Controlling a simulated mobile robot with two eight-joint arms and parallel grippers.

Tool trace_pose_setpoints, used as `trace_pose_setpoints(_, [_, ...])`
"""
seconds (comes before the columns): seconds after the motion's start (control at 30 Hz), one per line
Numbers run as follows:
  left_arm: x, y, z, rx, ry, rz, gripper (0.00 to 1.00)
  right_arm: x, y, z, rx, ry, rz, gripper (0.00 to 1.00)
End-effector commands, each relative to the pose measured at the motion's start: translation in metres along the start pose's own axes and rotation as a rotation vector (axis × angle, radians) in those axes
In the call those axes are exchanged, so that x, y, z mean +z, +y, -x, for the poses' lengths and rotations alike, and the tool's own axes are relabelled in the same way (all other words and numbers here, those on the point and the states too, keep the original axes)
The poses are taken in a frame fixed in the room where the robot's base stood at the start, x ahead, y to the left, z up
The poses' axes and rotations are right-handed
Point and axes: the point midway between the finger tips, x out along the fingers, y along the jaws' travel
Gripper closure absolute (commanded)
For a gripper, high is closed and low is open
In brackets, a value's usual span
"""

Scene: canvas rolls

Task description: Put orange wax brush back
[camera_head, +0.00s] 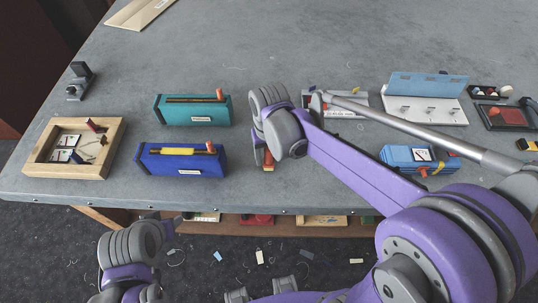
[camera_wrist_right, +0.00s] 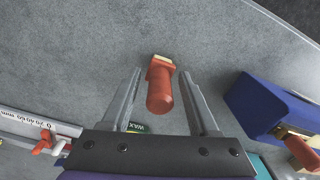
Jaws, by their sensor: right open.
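The orange wax brush (camera_wrist_right: 160,88) lies on the grey table, its rounded orange handle toward my palm and its pale end away. My right gripper (camera_wrist_right: 162,74) is open, with one finger on each side of the brush and gaps between. In the head view a bit of orange, probably the brush (camera_head: 268,159), shows below my right wrist, which hides most of it. A label reading WAX (camera_wrist_right: 137,127) is partly covered by my palm; what it belongs to is hidden. My left arm's end (camera_head: 135,250) is low at the table's front edge; its fingers cannot be made out clearly.
A dark blue box (camera_head: 182,171) and a teal box (camera_head: 190,118) hold tools. A wooden tray (camera_head: 45,176) stands at the left. A white block with a millimetre scale (camera_wrist_right: 42,124), a light blue case (camera_head: 426,86) and a blue box (camera_head: 400,160) stand rightward. The table's back is mostly clear.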

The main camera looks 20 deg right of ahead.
Motion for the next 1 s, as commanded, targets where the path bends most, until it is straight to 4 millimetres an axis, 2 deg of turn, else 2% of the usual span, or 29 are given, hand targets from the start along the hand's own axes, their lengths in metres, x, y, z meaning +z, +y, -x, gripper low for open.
trace_pose_setpoints(0.13, [-0.003,0.0,0.003,0.0,0.003,0.0,0.5,-0.001,0.0,0.004,0.0,0.001,0.0,0.39])
trace_pose_setpoints(0.27, [-0.005,0.0,0.004,0.0,0.005,0.0,0.5,0.0,0.0,0.019,0.0,0.001,0.0,0.39])
trace_pose_setpoints(0.5, [-0.011,0.0,0.008,0.0,0.01,0.0,0.5,0.0,0.0,0.071,0.0,0.001,0.0,0.39])
trace_pose_setpoints(0.7, [-0.013,0.0,0.01,0.0,0.013,0.0,0.5,0.0,0.0,0.106,0.0,0.0,0.0,0.39])
trace_pose_setpoints(0.87, [-0.014,0.0,0.011,0.0,0.014,0.0,0.5,0.001,0.0,0.121,0.0,0.002,0.0,0.39])
trace_pose_setpoints(1.0, [-0.014,0.0,0.011,0.0,0.014,0.0,0.5,0.013,0.009,0.119,-0.008,0.046,-0.001,0.39])
